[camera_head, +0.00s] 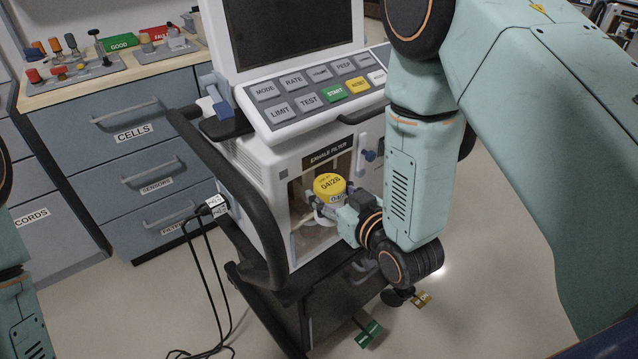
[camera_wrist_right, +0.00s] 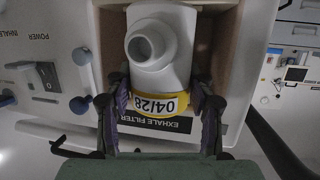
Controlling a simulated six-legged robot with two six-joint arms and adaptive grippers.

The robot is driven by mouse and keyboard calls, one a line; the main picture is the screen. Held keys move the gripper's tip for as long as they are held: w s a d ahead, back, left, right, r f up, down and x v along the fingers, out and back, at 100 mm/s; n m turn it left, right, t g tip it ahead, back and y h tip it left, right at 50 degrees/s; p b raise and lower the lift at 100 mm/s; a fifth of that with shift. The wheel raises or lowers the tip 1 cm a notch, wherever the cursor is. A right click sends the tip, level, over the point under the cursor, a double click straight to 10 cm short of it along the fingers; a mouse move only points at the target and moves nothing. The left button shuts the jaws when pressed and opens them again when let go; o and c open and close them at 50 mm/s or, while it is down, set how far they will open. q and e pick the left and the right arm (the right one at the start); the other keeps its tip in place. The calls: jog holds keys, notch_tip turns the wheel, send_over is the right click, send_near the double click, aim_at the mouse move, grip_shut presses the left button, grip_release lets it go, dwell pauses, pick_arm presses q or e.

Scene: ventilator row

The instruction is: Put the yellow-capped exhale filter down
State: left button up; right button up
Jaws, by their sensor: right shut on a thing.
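The exhale filter has a yellow cap (camera_head: 329,184) marked 04/28 and a white body with a round port (camera_wrist_right: 160,45). It is upright at the open bay (camera_head: 303,196) under the EXHALE FILTER label (camera_head: 328,151) on the ventilator. My right gripper (camera_head: 328,206) is shut on the filter, its fingers on either side just below the cap. The right wrist view shows the fingers (camera_wrist_right: 163,108) at both sides of the yellow band. Whether the filter's base touches the bay floor is hidden. My left gripper is out of view.
The ventilator's button panel (camera_head: 318,88) overhangs the bay. A black rail (camera_head: 235,195) runs along its left side, with cables (camera_head: 206,270) hanging nearby. Blue knobs (camera_wrist_right: 81,105) stand beside the bay. A drawer cabinet (camera_head: 140,140) stands behind left. Green and yellow tags (camera_head: 369,334) show low down.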

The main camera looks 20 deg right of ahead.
aim_at(337, 197)
jog(key=w, duration=0.2)
jog(key=w+a, duration=0.1)
jog(key=w, duration=0.1)
jog(key=shift+w+r, duration=0.1)
jog(key=shift+w, duration=0.3)
jog(key=shift+c, duration=0.4)
jog(key=shift+s+b, duration=0.25)
jog(key=shift+b, duration=0.2)
jog(key=shift+w+a+f, duration=0.1)
jog(key=shift+w+f, duration=0.3)
jog(key=shift+f, duration=0.1)
jog(key=o, duration=0.8)
jog(key=shift+w+f, duration=0.1)
jog(key=shift+w, duration=0.05)
jog(key=o, duration=0.5)
jog(key=shift+s+r, duration=0.3)
jog(key=shift+s, duration=0.25)
jog(key=shift+c, duration=0.2)
jog(key=shift+w+f, duration=0.2)
jog(key=shift+w, duration=0.15)
jog(key=p+v, duration=0.1)
jog(key=v, duration=1.1)
jog(key=shift+s+p, duration=0.2)
jog(key=shift+p, duration=0.15)
